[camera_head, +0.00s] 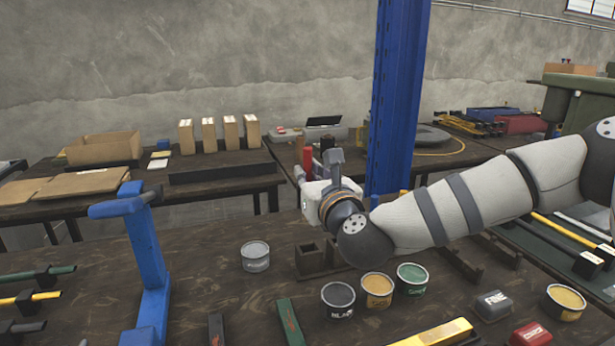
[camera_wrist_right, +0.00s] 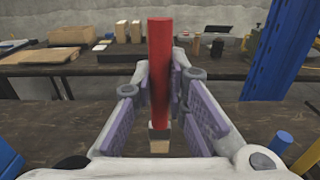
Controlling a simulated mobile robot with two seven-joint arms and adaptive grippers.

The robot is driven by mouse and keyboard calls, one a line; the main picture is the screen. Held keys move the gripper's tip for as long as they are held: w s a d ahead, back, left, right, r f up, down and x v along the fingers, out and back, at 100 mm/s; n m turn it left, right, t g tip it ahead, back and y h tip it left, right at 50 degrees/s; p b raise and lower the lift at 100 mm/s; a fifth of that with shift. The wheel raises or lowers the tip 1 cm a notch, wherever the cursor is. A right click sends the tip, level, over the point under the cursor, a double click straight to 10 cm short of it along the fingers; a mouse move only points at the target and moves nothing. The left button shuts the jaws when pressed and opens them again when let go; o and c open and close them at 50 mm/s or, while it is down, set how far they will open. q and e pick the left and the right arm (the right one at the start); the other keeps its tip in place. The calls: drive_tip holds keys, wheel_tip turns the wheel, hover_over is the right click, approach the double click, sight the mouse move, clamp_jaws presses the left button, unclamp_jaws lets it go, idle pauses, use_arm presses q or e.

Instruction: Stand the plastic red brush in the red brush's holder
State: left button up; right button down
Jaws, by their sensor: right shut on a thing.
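The plastic red brush (camera_wrist_right: 159,60) is held upright in my right gripper (camera_wrist_right: 166,98), red handle up. Its pale, dark-tipped lower end (camera_wrist_right: 159,138) shows between the purple finger pads in the right wrist view. In the head view the brush (camera_head: 307,162) rises above my right gripper (camera_head: 315,190), over the back of the near table. Dark square open-topped sockets (camera_head: 311,257) stand on the table just below, partly behind my right wrist. I cannot tell which socket, if any, is the red brush's holder. My left gripper is out of view.
Paint cans stand on the near table: grey (camera_head: 255,256), black (camera_head: 338,299), yellow (camera_head: 377,290) and green (camera_head: 411,278). A blue upright stand (camera_head: 150,260) is at left. A blue pillar (camera_head: 397,100) rises behind my right arm. Coloured bars lie in racks at both sides.

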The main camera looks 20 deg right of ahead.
drive_tip(key=shift+s+r, duration=0.2)
drive_tip(key=shift+s, duration=0.35)
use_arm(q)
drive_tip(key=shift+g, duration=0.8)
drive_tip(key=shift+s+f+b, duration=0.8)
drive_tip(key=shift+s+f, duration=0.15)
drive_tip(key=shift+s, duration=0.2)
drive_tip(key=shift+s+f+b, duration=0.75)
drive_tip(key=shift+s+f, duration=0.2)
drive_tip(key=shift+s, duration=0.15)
use_arm(e)
wheel_tip(320, 180, down, 9)
drive_tip(key=shift+r, duration=0.15)
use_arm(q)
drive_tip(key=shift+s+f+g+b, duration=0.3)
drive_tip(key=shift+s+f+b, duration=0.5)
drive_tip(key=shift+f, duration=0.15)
use_arm(e)
drive_tip(key=shift+w+f, duration=0.1)
drive_tip(key=shift+f, duration=1.6)
drive_tip(key=c, duration=1.5)
unclamp_jaws()
